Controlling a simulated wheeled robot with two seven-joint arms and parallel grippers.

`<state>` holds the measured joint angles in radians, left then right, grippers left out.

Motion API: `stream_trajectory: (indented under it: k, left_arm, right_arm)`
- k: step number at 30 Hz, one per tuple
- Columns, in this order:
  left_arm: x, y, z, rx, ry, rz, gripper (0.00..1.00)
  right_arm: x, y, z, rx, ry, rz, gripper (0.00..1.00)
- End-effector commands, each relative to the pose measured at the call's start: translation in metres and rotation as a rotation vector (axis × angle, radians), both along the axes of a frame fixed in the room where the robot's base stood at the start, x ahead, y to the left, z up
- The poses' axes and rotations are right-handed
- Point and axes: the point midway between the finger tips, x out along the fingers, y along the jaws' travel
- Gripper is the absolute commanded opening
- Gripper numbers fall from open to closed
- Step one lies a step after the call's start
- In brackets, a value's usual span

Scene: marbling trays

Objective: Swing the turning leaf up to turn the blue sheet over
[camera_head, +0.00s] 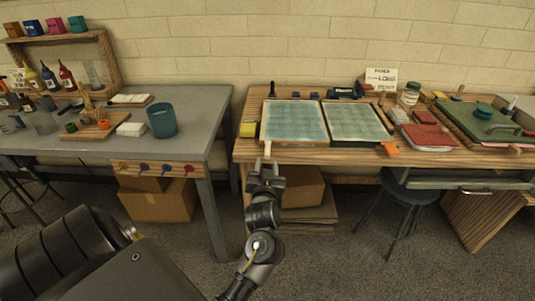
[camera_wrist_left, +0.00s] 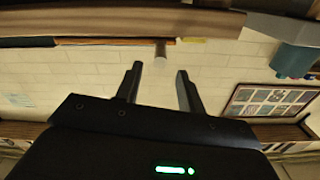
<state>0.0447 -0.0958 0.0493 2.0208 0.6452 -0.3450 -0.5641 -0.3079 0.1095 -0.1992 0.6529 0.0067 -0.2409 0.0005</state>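Two wood-framed flat panels with pale blue-green faces lie side by side on the wooden table: a left panel (camera_head: 295,121) and a right panel (camera_head: 357,122). I cannot tell for sure which face is the blue sheet. A pale peg-like handle (camera_head: 267,149) sticks out at the front left of the left panel, which looks like the turning leaf. My left gripper (camera_head: 266,170) is open just in front of and below this handle. In the left wrist view the peg (camera_wrist_left: 160,50) lies beyond the gap between the open fingers (camera_wrist_left: 158,82), apart from them. My right gripper is not in view.
A yellow block (camera_head: 248,129) stands left of the panels. A grey table (camera_head: 200,110) with a teal cup (camera_head: 162,121) stands left.

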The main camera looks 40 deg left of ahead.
Motion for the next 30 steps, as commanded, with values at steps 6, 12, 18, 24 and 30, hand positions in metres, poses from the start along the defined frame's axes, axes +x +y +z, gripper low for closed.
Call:
stream_trajectory:
  k: [6, 12, 18, 24, 30]
  left_arm:
    - [0.032, 0.025, 0.001, 0.002, 0.000, 0.001, 0.39]
    - [0.049, 0.037, 0.000, 0.001, -0.001, 0.000, 0.39]
    - [0.052, 0.041, 0.000, 0.000, 0.000, 0.000, 0.39]
    - [0.052, 0.040, 0.000, 0.000, 0.000, 0.000, 0.35]
    - [0.052, 0.040, 0.000, 0.000, 0.000, 0.000, 0.09]
  right_arm:
    - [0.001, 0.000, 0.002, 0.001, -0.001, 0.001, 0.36]
    - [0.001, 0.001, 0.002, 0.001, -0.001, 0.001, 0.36]
    - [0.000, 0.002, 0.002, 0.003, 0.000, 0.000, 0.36]
    - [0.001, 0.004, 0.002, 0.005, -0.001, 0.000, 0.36]
    - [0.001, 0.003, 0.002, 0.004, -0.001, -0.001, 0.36]
